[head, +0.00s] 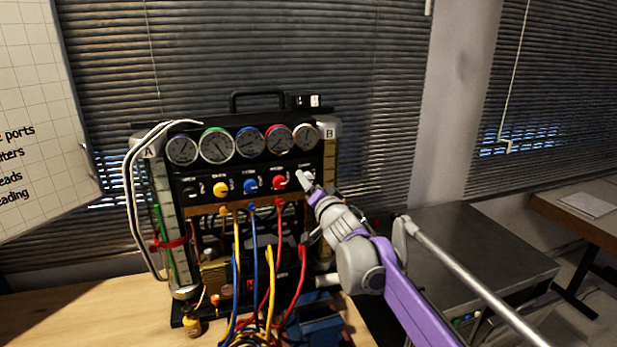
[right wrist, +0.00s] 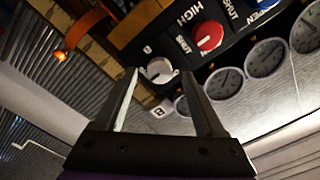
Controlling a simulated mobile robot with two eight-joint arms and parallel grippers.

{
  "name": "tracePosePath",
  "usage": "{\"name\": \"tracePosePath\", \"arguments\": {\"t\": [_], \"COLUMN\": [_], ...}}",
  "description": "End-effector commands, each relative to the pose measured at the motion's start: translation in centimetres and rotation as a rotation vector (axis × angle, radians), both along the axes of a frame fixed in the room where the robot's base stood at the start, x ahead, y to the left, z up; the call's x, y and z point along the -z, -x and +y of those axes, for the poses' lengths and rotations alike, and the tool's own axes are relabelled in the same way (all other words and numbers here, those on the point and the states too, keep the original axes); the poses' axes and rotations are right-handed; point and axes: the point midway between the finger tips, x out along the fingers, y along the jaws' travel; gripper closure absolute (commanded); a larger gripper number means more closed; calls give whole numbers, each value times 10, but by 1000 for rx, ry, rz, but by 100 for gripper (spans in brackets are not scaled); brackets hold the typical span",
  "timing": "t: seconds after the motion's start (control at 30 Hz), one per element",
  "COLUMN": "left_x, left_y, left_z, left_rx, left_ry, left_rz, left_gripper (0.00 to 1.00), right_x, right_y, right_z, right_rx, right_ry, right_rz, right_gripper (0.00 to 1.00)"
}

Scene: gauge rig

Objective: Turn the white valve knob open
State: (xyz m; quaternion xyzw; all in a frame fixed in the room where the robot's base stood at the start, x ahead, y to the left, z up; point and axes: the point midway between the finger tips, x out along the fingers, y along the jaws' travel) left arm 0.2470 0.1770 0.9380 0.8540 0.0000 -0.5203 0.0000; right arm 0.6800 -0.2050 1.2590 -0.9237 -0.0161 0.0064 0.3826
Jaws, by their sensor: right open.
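The white valve knob (right wrist: 159,69) is on the black panel of the gauge rig, beside the red knob (right wrist: 207,36). My right gripper (right wrist: 159,75) is open and empty, and the white knob shows between its fingertips in the right wrist view. I cannot tell whether the fingers are around the knob or still short of it. In the head view the right gripper (head: 307,182) is at the right end of the knob row and largely covers the white knob. My left gripper is not in view.
The row also holds the red (head: 279,181), blue (head: 250,185) and yellow (head: 220,188) knobs, below several round gauges (head: 216,145). Yellow, blue and red hoses (head: 254,265) hang in front.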

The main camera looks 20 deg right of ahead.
Motion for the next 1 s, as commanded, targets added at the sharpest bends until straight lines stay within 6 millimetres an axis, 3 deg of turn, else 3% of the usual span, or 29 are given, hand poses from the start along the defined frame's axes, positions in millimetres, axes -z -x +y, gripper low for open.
{"name": "tracePosePath", "arguments": {"t": [0.2, 0.6, 1.0], "left_x": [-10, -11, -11], "left_y": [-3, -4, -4], "left_z": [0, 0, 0], "left_rx": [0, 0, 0], "left_ry": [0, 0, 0], "left_rz": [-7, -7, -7], "left_gripper": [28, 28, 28], "right_x": [-1, 1, 1], "right_y": [-25, -30, -30], "right_z": [1, 1, 1], "right_rx": [1, 1, 1], "right_ry": [0, 0, 0], "right_rz": [-1, 1, 1], "right_gripper": [28, 30, 100]}}
